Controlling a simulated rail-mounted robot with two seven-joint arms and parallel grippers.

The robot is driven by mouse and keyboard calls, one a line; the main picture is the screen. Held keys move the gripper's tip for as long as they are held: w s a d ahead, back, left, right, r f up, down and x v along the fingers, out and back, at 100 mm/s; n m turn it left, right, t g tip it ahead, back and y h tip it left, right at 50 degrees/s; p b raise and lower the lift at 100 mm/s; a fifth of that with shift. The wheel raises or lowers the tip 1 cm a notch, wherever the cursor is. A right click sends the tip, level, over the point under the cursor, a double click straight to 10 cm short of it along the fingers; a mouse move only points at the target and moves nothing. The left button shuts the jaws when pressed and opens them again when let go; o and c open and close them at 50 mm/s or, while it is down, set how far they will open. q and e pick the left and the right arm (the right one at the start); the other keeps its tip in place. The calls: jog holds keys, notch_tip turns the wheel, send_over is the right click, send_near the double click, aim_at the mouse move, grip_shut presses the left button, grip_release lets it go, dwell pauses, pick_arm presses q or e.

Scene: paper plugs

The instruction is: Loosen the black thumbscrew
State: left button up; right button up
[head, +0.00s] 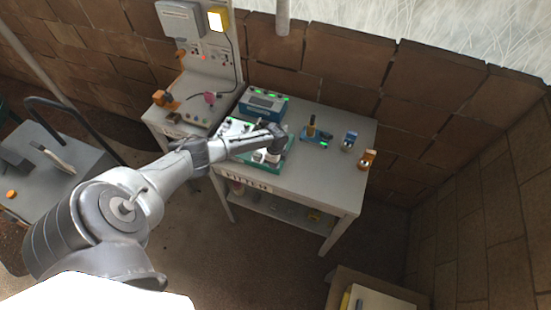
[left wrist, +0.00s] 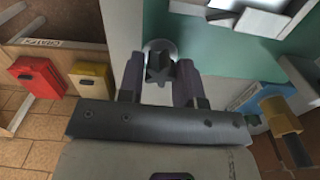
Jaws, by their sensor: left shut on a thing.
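The black thumbscrew (left wrist: 160,68) shows in the left wrist view as a dark star-shaped knob with a pale round rim behind it. It sits at the edge of a green board (left wrist: 215,50). My left gripper (left wrist: 159,75) has one finger on each side of the knob and is shut on it. In the head view my left gripper (head: 268,155) is over the front right part of the green board (head: 289,163) on the table; the knob cannot be made out there. My right gripper is in neither view.
A blue instrument box (head: 262,103) stands behind the board on the grey table (head: 335,190). A blue holder (head: 318,138) and small bottles (head: 367,159) stand to the right. In the left wrist view, red (left wrist: 36,76) and yellow (left wrist: 90,78) objects lie left.

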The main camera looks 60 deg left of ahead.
pick_arm(q)
jog(key=n+p, duration=0.2)
jog(key=n, duration=0.3)
jog(key=shift+r, duration=0.15)
jog(key=shift+n+p, duration=0.45)
jog(key=shift+n, duration=0.95)
jog(key=o, duration=0.9)
